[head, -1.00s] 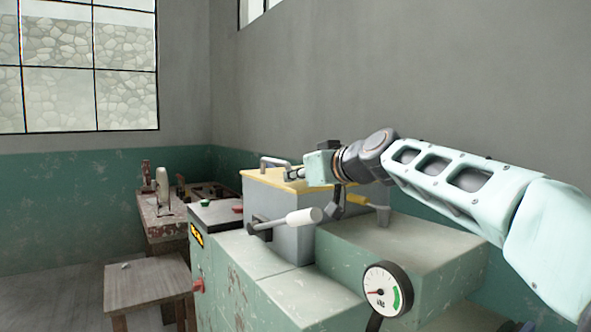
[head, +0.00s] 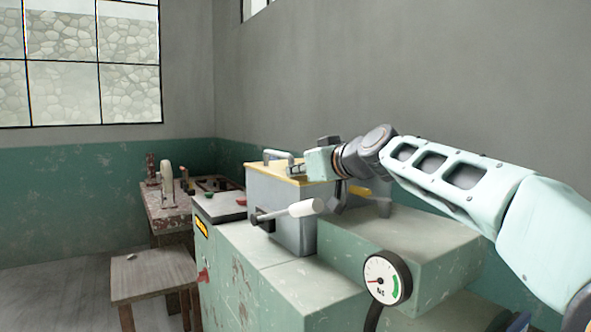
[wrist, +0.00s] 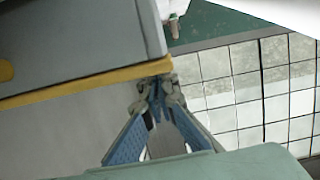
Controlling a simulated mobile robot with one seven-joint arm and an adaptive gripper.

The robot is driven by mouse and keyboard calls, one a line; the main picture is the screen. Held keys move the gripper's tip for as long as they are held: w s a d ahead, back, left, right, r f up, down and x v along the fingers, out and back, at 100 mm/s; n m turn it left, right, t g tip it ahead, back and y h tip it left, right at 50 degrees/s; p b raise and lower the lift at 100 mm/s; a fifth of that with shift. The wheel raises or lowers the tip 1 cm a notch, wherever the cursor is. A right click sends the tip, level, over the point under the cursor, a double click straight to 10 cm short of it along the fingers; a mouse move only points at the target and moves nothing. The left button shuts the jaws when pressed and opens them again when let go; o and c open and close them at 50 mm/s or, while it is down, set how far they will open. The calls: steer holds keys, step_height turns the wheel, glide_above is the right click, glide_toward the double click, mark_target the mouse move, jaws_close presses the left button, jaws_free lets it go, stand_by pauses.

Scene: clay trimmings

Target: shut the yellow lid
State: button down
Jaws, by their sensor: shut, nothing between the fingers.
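The yellow lid (head: 272,172) lies about level on top of a grey box (head: 268,190), which stands on the green machine. A grey handle (head: 278,154) stands up at the lid's far left. My gripper (head: 293,170) is shut and empty, low over the lid's top. In the wrist view a yellow band (wrist: 90,82) runs between two grey surfaces, and my fingertips (wrist: 158,92) are close to its end. I cannot tell whether they touch it. My wrist and forearm hide the right part of the lid, so I cannot tell whether it is fully down.
A lever with a white grip (head: 305,207) sticks out from the box's front. A dial gauge (head: 387,278) stands at the machine's front right. A wooden stool (head: 150,275) and a cluttered workbench (head: 165,212) stand at left. The wall is close behind the machine.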

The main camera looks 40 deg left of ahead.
steer(key=r, duration=0.2)
steer(key=d+r+p, duration=0.1)
steer(key=r, duration=0.1)
steer(key=b+v, duration=0.1)
steer(key=v, duration=0.8)
steer(key=shift+b, duration=0.35)
